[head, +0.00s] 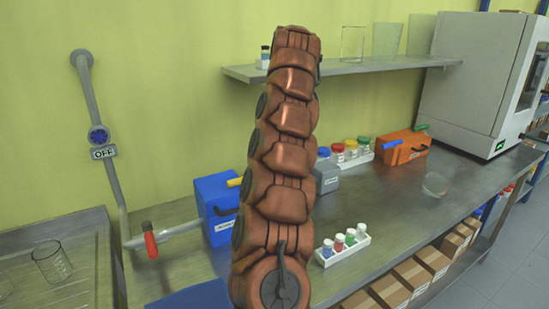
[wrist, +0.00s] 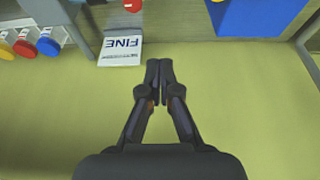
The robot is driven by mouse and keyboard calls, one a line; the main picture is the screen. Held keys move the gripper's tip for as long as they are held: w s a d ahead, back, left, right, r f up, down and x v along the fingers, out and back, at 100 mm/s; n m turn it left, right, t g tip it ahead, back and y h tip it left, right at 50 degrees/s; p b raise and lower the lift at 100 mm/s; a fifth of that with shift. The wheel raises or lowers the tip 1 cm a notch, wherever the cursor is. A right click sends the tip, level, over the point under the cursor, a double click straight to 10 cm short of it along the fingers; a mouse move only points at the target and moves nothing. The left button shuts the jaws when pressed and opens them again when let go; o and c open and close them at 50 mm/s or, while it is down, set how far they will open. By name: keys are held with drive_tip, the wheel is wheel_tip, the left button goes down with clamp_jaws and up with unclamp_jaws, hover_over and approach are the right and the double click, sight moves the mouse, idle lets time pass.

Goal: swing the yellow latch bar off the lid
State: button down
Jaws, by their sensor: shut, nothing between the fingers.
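A yellow bar (head: 235,182) shows at the top right of a blue box (head: 215,208), beside my arm. My arm hides the right part of that box, and I cannot tell how the bar lies on a lid. My gripper is hidden in the head view. In the wrist view my gripper (wrist: 160,66) is shut and empty, its fingertips touching, against the yellow-green wall. A blue surface (wrist: 255,18) shows at the upper right there, apart from the fingers.
A grey box (head: 327,178) stands partly behind my arm. An orange box (head: 403,147) is further right. A rack of capped vials (head: 342,248) stands in front. A shelf (head: 375,66) holds glassware. A FINE sign (wrist: 121,52) is near my fingers.

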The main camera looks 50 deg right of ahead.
wheel_tip(320, 180, down, 10)
idle(1.3)
drive_tip(key=shift+s+a+f, duration=0.1)
drive_tip(key=shift+s, duration=0.1)
drive_tip(key=shift+a+f+b, duration=0.1)
drive_tip(key=shift+b, duration=0.2)
